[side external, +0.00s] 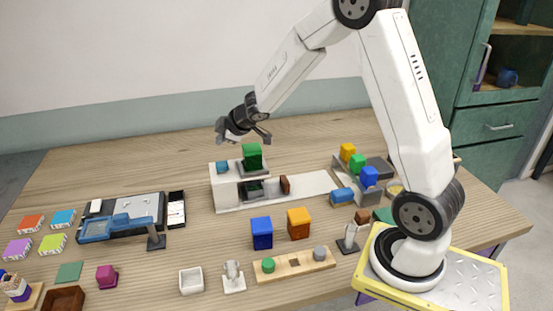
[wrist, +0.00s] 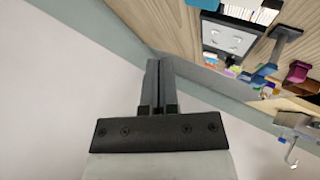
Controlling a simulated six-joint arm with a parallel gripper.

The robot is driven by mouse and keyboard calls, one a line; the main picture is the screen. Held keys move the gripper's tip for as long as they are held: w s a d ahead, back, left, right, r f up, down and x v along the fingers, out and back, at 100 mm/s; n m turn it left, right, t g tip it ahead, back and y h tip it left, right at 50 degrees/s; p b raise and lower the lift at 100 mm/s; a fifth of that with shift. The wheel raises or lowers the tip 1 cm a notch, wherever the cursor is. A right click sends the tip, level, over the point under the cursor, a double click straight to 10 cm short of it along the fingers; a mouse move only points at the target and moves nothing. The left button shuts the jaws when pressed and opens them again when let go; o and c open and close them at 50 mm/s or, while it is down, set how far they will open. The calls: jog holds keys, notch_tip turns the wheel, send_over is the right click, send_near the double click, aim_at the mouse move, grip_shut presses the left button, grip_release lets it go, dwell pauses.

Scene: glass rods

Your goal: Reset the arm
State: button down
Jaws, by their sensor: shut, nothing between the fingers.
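My gripper (side external: 222,128) is raised in the air over the back of the wooden table in the side external view, up and to the left of a white block-shaped station. It is small and dark there. In the wrist view my gripper (wrist: 155,66) shows its two dark fingers pressed together, with nothing between them. It touches nothing that I can see. The wall fills most of the background behind the fingers, and part of the table shows at the upper right.
The white station (side external: 225,194) has a green block (side external: 252,156) on top. Blue (side external: 262,233) and orange (side external: 299,223) blocks stand in front. A black tray (side external: 150,204) is at left, a grey bin (side external: 350,180) at right. The table's back strip is clear.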

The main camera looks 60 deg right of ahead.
jog(key=shift+s+a, duration=0.25)
jog(key=shift+s, duration=0.1)
jog(key=s+a+f+m+g, duration=0.2)
jog(key=s+a, duration=0.4)
jog(key=s, duration=0.5)
jog(key=s+a+f+m+g, duration=0.1)
jog(key=s+a+m+g, duration=0.3)
jog(key=s, duration=0.7)
jog(key=shift+s+a+f+m+g, duration=0.3)
jog(key=shift+s+a+f+m, duration=0.1)
jog(key=shift+a+m, duration=0.6)
jog(key=c, duration=1.3)
grip_release()
jog(key=shift+d, duration=0.1)
